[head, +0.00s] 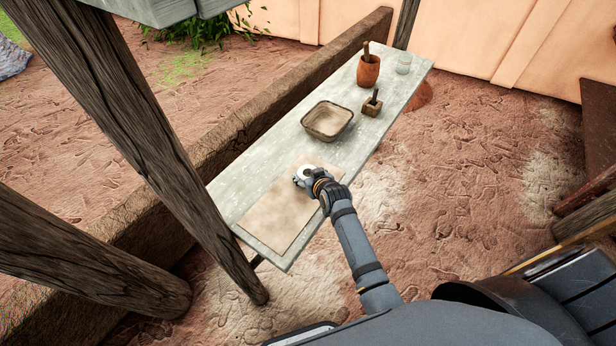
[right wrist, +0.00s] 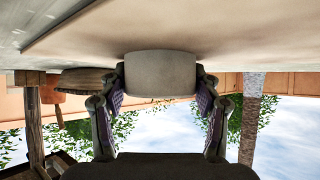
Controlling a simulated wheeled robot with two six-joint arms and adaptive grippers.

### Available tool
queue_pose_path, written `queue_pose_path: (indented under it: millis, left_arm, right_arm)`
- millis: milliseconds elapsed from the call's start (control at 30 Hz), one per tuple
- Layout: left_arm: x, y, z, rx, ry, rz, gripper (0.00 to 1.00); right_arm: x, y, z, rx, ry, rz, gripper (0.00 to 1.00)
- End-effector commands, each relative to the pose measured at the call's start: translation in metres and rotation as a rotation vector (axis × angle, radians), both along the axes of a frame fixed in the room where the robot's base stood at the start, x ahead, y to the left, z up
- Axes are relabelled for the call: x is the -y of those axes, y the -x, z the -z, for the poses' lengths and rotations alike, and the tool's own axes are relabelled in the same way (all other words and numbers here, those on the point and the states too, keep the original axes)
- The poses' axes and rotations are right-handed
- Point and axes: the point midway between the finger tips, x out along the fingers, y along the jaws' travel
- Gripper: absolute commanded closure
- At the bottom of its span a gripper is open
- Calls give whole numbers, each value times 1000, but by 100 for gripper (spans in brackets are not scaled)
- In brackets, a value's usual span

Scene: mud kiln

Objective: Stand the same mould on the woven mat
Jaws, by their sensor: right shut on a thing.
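The mould (head: 304,171) is a pale, whitish round piece over the tan woven mat (head: 268,215) at the near end of the table. My right gripper (head: 305,179) is shut on it from the near side. In the right wrist view the mould (right wrist: 160,75) sits between both fingers of my right gripper (right wrist: 160,92). That view is upside down, with the mat (right wrist: 190,22) along the top. The mould's base is at or very close to the mat, with a dark shadow there; I cannot tell whether it touches. My left gripper is not in view.
Farther along the pale table (head: 290,150) stand a shallow square basin (head: 327,133), a small wooden block with a handle (head: 372,109), a terracotta pot with a stick (head: 368,72) and a glass jar (head: 404,64). A wooden post (head: 150,130) rises at the left. The mat's near part is bare.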

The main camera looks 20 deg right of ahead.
Motion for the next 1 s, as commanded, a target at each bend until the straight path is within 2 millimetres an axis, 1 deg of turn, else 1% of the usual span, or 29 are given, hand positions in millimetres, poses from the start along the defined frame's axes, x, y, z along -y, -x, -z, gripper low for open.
queue_pose_path:
  millis: [33,100,167,200,267,333,533,667,733,867,1000]
  left_arm:
    - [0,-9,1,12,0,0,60]
    - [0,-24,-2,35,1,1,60]
    - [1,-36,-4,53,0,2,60]
    - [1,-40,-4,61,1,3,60]
    - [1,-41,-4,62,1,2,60]
    - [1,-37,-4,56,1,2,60]
    - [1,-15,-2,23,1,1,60]
    - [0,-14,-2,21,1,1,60]
    - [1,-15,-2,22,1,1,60]
    - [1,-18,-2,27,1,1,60]
    - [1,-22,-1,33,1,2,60]
  right_arm:
    - [0,0,0,2,0,0,77]
    - [0,0,-1,1,0,0,77]
    - [0,0,-1,0,0,0,77]
    - [0,0,0,-2,0,0,31]
    - [0,0,0,-2,0,0,23]
    - [0,0,-1,-1,0,0,14]
    - [0,0,-1,0,1,-1,14]
    - [0,1,-2,0,0,0,14]
    - [0,5,-4,0,0,0,14]
    - [2,25,-18,0,1,1,14]
    - [5,54,-37,0,0,1,14]
